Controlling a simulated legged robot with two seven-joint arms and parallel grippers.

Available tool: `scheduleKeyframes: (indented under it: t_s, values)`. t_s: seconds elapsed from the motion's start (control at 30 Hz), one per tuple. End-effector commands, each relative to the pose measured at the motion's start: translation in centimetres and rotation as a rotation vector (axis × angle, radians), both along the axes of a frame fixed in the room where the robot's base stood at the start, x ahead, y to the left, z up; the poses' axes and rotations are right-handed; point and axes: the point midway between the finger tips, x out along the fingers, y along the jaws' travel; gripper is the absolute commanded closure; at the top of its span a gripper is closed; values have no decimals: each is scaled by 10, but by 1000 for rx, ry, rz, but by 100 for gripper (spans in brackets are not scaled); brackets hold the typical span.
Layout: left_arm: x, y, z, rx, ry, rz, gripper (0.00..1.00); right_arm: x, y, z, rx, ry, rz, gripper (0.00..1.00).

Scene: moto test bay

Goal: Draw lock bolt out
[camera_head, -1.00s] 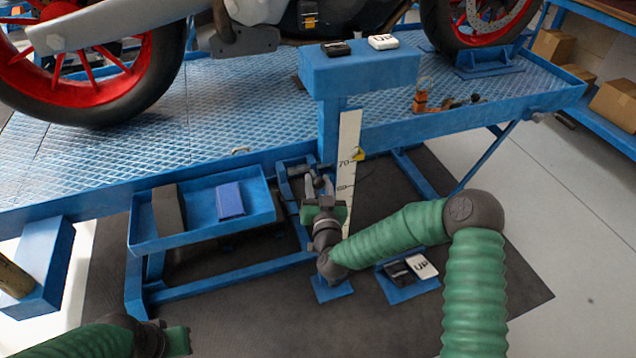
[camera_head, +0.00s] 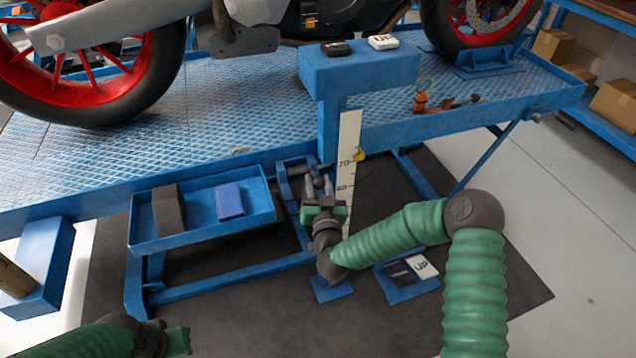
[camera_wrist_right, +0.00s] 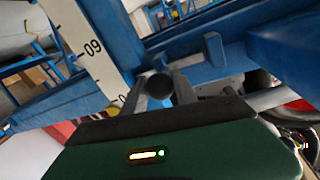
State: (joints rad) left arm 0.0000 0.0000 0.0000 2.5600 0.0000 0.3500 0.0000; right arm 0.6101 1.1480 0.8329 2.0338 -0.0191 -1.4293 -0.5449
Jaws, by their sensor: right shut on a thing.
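The lock bolt shows as a dark round knob (camera_head: 319,182) on the blue lift frame, just left of the white height scale (camera_head: 349,165). My right gripper (camera_head: 318,186) reaches up to it from below, its two grey fingers on either side of the knob. In the right wrist view the dark round end of the bolt (camera_wrist_right: 160,85) sits between the fingers, which are shut on it. The bolt's shaft and how far it sticks out are hidden. My left gripper (camera_head: 177,340) is at the bottom left, away from the bolt; its fingers cannot be made out.
A blue tray (camera_head: 200,238) with a dark block and a blue box hangs left of the bolt. A pedal plate (camera_head: 404,290) with black and white "UP" pads is at lower right. The blue lift platform (camera_head: 225,120) carries a motorcycle above.

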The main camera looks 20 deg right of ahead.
Motion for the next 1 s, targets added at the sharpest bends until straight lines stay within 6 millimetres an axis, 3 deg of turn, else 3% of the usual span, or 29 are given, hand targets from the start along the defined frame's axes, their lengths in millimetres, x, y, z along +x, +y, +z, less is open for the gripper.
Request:
scheduleKeyframes:
  t_s: [0.37,0.7,1.0]
  values:
    - [0,0,0,0,0,0,100,-1,0,-1,0,3,0,100]
    - [0,0,15,0,0,0,100,-2,51,0,-1,3,6,100]
    - [0,0,14,0,0,0,100,-2,55,-1,2,2,7,100]
